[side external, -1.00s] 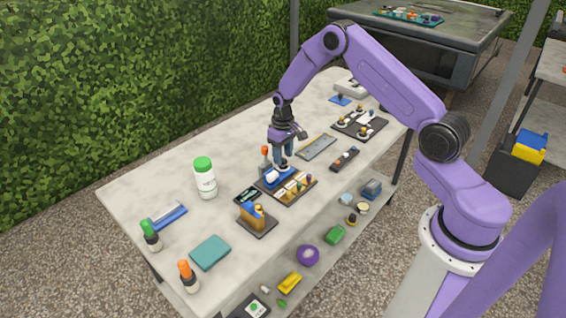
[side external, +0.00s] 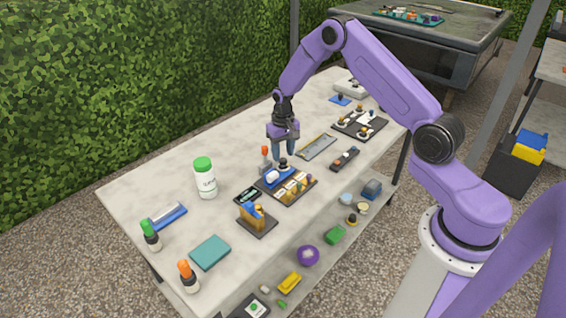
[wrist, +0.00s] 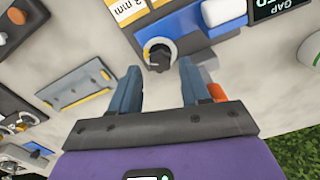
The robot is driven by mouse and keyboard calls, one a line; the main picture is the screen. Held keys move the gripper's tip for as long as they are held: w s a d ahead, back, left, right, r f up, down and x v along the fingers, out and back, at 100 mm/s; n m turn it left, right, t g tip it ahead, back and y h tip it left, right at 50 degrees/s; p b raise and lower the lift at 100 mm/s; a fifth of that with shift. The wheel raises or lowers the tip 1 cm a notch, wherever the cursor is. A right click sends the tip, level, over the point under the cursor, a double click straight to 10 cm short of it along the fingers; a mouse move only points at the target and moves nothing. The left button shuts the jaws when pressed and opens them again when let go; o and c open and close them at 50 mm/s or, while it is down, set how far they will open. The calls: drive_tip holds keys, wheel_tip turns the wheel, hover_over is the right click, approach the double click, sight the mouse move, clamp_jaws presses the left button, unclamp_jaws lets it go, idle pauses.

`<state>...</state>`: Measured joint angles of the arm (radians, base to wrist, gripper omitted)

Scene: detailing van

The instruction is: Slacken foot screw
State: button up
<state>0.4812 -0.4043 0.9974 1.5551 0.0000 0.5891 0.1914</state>
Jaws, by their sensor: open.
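A black knob with a pale ring, which looks like the foot screw (wrist: 158,54), stands at the edge of a blue-and-black fixture (wrist: 192,32). In the side view the knob (side external: 283,163) is at the back of the fixture (side external: 279,177), near a white cylinder. My gripper (side external: 284,152) points down just above the knob. In the wrist view its two blue-grey fingers (wrist: 160,72) are apart, with the knob ahead between their tips. The fingers do not grip it. Any small turn of the knob is too fine to tell.
An orange-topped bottle (side external: 265,158) stands close beside the gripper. A white green-capped bottle (side external: 205,178) is farther left. A grey metal plate (side external: 317,147), a dark remote-like strip (side external: 344,158) and a tray with knobs (side external: 360,124) lie to the right. The table's left part has bare patches.

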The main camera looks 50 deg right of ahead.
sight(283, 163)
drive_tip(key=shift+f, duration=0.15)
drive_tip(key=shift+f, duration=1.1)
drive_tip(key=c, duration=0.8)
